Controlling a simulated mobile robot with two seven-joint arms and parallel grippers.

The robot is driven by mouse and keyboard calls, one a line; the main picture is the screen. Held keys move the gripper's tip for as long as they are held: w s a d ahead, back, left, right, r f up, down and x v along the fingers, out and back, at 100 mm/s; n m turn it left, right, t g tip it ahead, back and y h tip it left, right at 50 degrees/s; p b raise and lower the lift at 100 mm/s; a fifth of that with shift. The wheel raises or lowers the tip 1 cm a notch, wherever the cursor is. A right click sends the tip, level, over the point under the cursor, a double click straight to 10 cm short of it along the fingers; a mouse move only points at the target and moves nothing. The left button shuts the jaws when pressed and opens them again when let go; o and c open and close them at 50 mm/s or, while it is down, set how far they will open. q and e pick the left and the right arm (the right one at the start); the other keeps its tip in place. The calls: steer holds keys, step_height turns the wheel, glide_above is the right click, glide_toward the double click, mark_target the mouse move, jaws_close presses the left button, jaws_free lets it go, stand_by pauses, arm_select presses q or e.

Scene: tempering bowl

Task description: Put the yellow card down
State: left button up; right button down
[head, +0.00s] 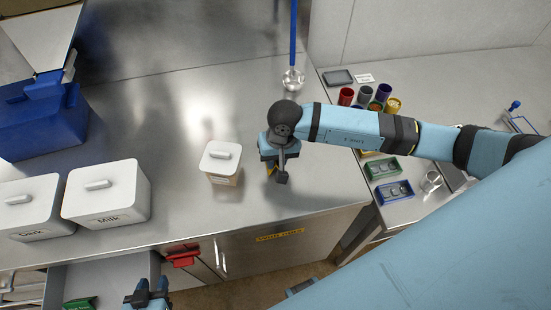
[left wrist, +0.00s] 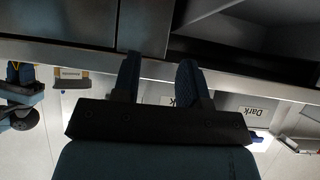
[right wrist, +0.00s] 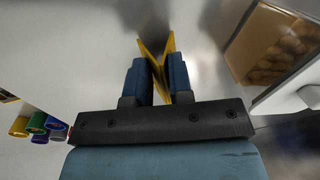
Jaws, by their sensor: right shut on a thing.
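The yellow card (right wrist: 153,50) looks folded and sits between the fingers of my right gripper (right wrist: 158,78), which is shut on it. In the head view my right gripper (head: 274,175) points down over the steel counter (head: 185,215), just right of a small white-lidded box (head: 221,160). Only a sliver of yellow shows there; the arm hides the rest. I cannot tell whether the card touches the counter. My left gripper (head: 148,293) is low at the counter's front, near an open drawer; in the left wrist view its fingers (left wrist: 158,78) are apart and empty.
White bins marked Dark (head: 30,205) and Milk (head: 106,193) stand at left, with a blue container (head: 40,125) behind. Coloured cups (head: 365,96) and small trays (head: 382,168) are on the right-hand bench. Bare counter lies between Milk and the small box. A yellow label (head: 280,235) is on the counter front.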

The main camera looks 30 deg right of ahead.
steer(key=shift+f, duration=0.4)
steer(key=shift+f+b, duration=0.2)
steer(key=shift+b, duration=0.1)
steer(key=c, duration=1)
jaws_free()
steer(key=shift+r, duration=0.1)
